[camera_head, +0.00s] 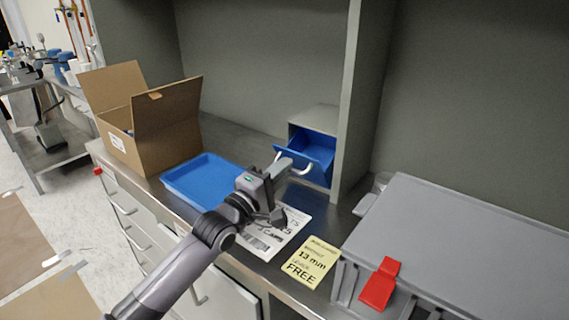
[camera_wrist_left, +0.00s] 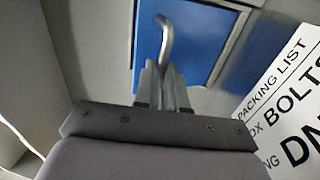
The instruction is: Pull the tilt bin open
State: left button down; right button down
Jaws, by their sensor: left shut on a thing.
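The tilt bin (camera_head: 318,158) is a blue bin in a small grey housing (camera_head: 317,119) at the back of the bench. Its front leans outward at the top, and its blue inside shows in the head view. A pale curved handle (camera_head: 307,169) is on its front. My left gripper (camera_head: 286,166) is at the handle, in front of the bin. In the left wrist view the closed fingers (camera_wrist_left: 162,88) are shut on the metal handle (camera_wrist_left: 166,38), with the blue bin front (camera_wrist_left: 190,45) behind it. My right gripper is not in view.
A blue tray (camera_head: 205,178) and an open cardboard box (camera_head: 150,125) stand to the left. A packing list (camera_head: 262,240) lies below my arm, with a yellow note (camera_head: 309,262) beside it. A grey case (camera_head: 465,245) with a red latch (camera_head: 380,285) is at right. A grey upright panel (camera_head: 357,110) borders the bin.

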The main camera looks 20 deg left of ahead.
pick_arm(q)
jog(key=shift+s+f, duration=0.15)
jog(key=shift+f, duration=0.4)
jog(key=c, duration=1.2)
grip_release()
jog(key=shift+f, duration=0.1)
jog(key=shift+r, duration=0.2)
jog(key=shift+v, duration=3.55)
jog(key=shift+c, duration=0.4)
